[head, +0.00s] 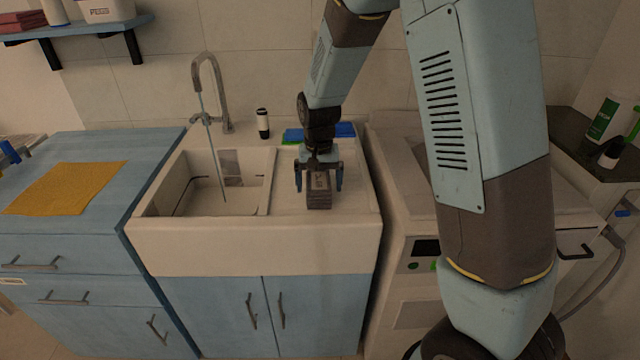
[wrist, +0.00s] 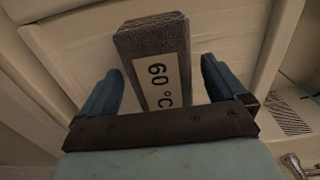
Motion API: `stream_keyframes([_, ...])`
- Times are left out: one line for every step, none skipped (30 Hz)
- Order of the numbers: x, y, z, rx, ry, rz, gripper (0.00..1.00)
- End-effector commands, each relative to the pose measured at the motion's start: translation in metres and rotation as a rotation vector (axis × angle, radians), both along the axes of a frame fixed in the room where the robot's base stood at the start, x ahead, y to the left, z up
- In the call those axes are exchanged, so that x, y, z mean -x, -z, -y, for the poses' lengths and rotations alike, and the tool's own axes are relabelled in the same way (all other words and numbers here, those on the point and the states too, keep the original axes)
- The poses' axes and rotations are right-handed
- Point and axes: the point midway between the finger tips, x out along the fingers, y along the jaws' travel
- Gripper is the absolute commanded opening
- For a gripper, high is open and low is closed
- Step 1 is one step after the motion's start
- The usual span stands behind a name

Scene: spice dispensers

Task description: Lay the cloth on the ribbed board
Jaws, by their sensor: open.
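The cloth (head: 319,199) looks like a dark grey-brown folded block with a pale label, on the ribbed board (head: 356,203) right of the sink basin. In the wrist view the cloth (wrist: 153,38) has a rough weave and its label reads "60 °C". My gripper (head: 319,184) points down over it, open, with one blue finger on each side. The wrist view shows gaps between the fingers (wrist: 161,80) and the cloth. The cloth seems to rest on the board; its underside is hidden. The board's ridges (wrist: 75,58) show beside it.
The sink basin (head: 180,200) with its tap (head: 213,85) lies to the left. A dark bottle (head: 262,124) and blue and green items (head: 345,130) stand behind the board. A flat yellow cloth (head: 66,188) lies on the blue cabinet at left. A white machine (head: 400,225) stands at right.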

Motion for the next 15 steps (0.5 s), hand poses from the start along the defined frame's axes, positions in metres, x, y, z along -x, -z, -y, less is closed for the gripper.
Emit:
stream_keyframes([-0.001, -0.005, 0.000, -0.002, 0.000, 0.003, 0.98])
stream_keyframes([-0.001, -0.008, 0.000, -0.002, 0.000, 0.003, 0.98])
stream_keyframes([-0.001, -0.014, 0.000, -0.002, 0.000, 0.002, 0.98])
stream_keyframes([-0.001, -0.019, 0.000, -0.002, 0.000, 0.003, 0.98])
stream_keyframes([-0.001, -0.024, 0.000, -0.002, 0.000, 0.004, 0.98])
stream_keyframes([0.000, -0.031, 0.000, -0.002, 0.000, 0.003, 0.98])
stream_keyframes([-0.001, -0.037, 0.000, -0.002, 0.000, 0.004, 0.98])
stream_keyframes([-0.001, -0.044, 0.000, -0.003, 0.000, 0.004, 0.98])
stream_keyframes([-0.001, -0.052, 0.000, -0.003, 0.000, 0.005, 0.98])
stream_keyframes([-0.001, -0.058, 0.000, -0.003, 0.000, 0.004, 0.98])
stream_keyframes([0.000, -0.064, 0.000, -0.003, 0.000, 0.004, 0.98])
stream_keyframes([0.000, -0.071, 0.000, -0.002, 0.000, 0.004, 0.98])
stream_keyframes([-0.001, -0.076, 0.000, -0.002, 0.000, 0.003, 0.98])
stream_keyframes([-0.001, -0.082, 0.000, -0.002, 0.000, 0.004, 0.98])
stream_keyframes([0.000, -0.088, 0.000, -0.002, 0.000, 0.004, 0.98])
